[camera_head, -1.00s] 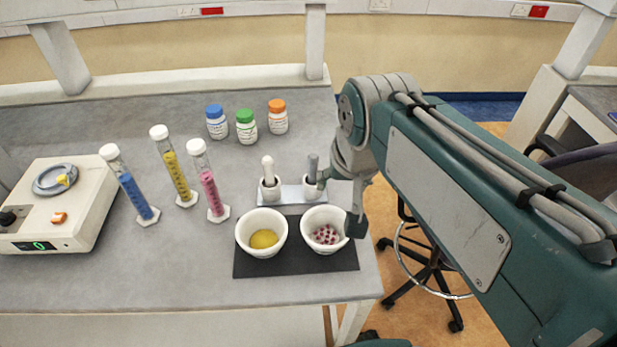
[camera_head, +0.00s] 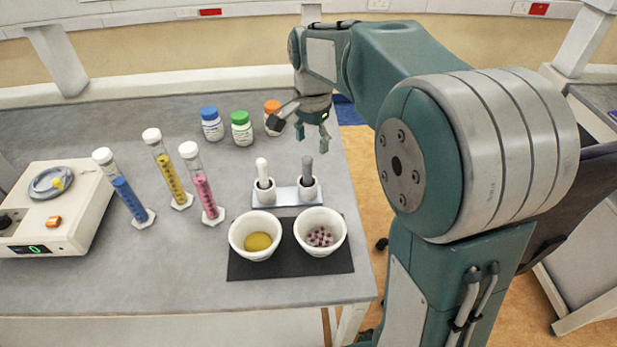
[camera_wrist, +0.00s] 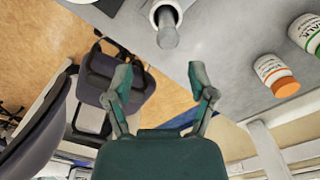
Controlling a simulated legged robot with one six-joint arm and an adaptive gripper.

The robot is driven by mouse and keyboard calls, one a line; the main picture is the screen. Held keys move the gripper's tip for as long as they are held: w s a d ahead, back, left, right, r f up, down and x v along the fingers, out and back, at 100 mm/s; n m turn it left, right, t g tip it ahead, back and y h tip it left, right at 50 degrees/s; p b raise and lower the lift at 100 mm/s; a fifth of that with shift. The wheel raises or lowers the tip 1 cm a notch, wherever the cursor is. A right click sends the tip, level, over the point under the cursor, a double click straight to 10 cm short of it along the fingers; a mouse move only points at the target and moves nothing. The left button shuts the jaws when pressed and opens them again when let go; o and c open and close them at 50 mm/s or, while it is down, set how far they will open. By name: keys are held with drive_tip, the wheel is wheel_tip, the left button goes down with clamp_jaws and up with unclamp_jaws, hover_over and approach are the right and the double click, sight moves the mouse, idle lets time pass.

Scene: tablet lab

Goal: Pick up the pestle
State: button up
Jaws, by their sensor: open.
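Two pestles stand upright in small white cups on a holder (camera_head: 288,196) behind the mortars. The white pestle (camera_head: 262,170) is on the left and the grey pestle (camera_head: 307,168) on the right. The grey pestle also shows at the top of the wrist view (camera_wrist: 167,32). My gripper (camera_head: 313,143) is open and empty above the table, a little behind and above the grey pestle. In the wrist view its two fingers (camera_wrist: 158,78) are spread, with the grey pestle beyond the fingertips. The white pestle is outside the wrist view.
Two white mortars stand on a black mat (camera_head: 290,268): one with yellow contents (camera_head: 254,236), one with red and white pills (camera_head: 320,232). Several cylinders and a scale (camera_head: 60,208) stand at left. The table ends just right of the holder.

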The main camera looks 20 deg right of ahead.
sight(307, 158)
drive_tip(key=f, duration=0.3)
drive_tip(key=shift+a, duration=0.3)
drive_tip(key=f, duration=0.4)
drive_tip(key=shift+w+a+f, duration=0.2)
drive_tip(key=shift+w+f, duration=0.05)
drive_tip(key=shift+w, duration=0.05)
drive_tip(key=shift+d+f, duration=0.1)
drive_tip(key=shift+f, duration=0.25)
clamp_jaws()
